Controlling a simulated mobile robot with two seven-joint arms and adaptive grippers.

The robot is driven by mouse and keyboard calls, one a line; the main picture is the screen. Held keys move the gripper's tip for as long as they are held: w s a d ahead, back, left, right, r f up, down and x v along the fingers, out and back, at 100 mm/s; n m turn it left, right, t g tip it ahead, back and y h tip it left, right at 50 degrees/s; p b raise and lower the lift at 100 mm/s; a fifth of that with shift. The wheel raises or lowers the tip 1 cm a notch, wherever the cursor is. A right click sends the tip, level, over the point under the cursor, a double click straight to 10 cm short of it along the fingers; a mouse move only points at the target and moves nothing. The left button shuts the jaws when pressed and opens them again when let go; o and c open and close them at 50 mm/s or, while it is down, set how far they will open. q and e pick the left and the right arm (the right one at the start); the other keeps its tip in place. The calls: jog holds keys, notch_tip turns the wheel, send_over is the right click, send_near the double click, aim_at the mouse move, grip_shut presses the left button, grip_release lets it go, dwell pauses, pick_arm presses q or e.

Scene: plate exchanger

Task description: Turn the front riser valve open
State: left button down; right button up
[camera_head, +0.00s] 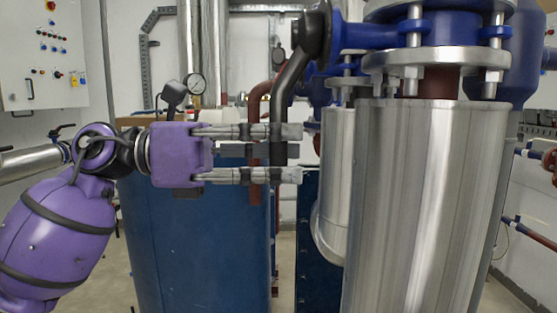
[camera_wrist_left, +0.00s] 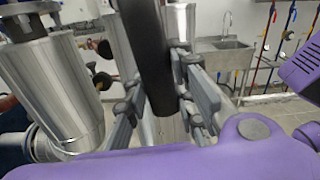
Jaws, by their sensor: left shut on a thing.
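The front riser valve's dark lever (camera_head: 287,80) bends down from the hub (camera_head: 313,30) beside the blue pipework, and its lower part hangs nearly straight down. My purple left gripper (camera_head: 285,153) comes in level from the left, its grey fingers at the lever's lower end. In the left wrist view the lever shows as a thick dark bar (camera_wrist_left: 147,55) running between the fingers (camera_wrist_left: 160,105). The gripper is shut on it. The exact contact of the pads is partly hidden. My right gripper is in neither view.
A large metal-clad pipe (camera_head: 420,200) stands close right of the lever, with a flange and bolts above. A blue cabinet-like unit (camera_head: 200,250) stands below and behind my gripper. A pressure gauge (camera_head: 195,84) is above it. A sink (camera_wrist_left: 222,55) stands in the wrist view's background.

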pick_arm(q)
jog(key=shift+w+m, duration=0.6)
jog(key=shift+w, duration=0.3)
jog(key=c, duration=1.4)
grip_release()
jog(key=shift+w, duration=0.15)
jog(key=shift+c, duration=0.2)
jog(key=a, duration=1.2)
